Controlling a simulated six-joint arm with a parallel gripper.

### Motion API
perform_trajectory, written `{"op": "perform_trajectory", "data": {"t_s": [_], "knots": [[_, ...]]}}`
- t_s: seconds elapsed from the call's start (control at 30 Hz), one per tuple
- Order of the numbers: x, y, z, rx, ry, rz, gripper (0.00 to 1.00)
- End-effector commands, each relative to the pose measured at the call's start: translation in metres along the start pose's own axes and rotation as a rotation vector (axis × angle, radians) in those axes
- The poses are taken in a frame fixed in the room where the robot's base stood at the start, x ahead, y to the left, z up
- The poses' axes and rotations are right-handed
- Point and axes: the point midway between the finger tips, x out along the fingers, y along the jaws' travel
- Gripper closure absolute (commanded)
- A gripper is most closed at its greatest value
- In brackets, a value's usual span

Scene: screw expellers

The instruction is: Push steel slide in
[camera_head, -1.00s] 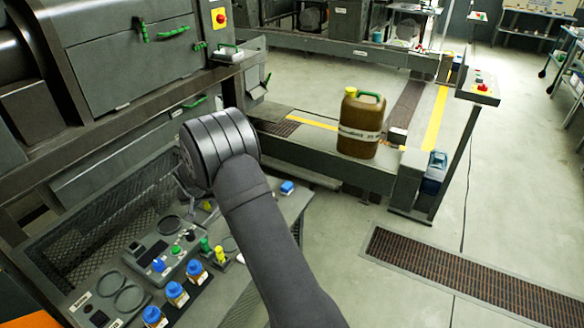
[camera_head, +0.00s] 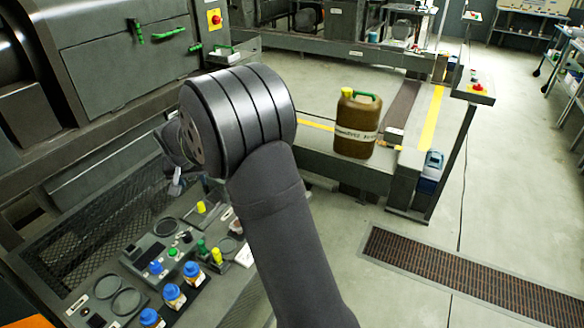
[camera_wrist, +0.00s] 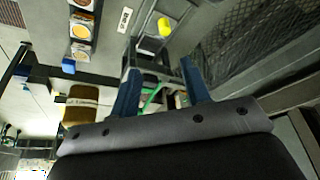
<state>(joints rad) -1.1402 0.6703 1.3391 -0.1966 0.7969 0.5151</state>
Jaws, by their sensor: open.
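A flat steel slide (camera_head: 232,54) with a green handle sticks out from the machine, at upper middle in the head view. In the wrist view a green handle (camera_wrist: 152,98) shows beyond and between my fingers; I cannot tell whether it belongs to that slide. My gripper (camera_wrist: 160,66) has its two blue-grey fingers spread apart with nothing held between them. In the head view my gripper (camera_head: 174,178) is mostly hidden behind my thick wrist, below and left of the slide and apart from it.
A bench with a control panel (camera_head: 165,255) and several blue-capped jars (camera_head: 172,296) lies below my wrist. A brown canister (camera_head: 357,125) stands on a grey beam to the right. A mesh panel (camera_head: 100,240) is at left.

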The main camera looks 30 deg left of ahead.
Motion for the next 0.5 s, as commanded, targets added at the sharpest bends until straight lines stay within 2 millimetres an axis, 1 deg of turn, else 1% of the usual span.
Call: {"op": "perform_trajectory", "data": {"t_s": [0.03, 0.3, 0.5], "knots": [[0.006, 0.01, -0.005, 0.025, -0.011, 0.009, 0.57], [0.027, 0.056, -0.025, 0.14, -0.066, 0.043, 0.57], [0.042, 0.091, -0.037, 0.226, -0.108, 0.066, 0.57]]}}
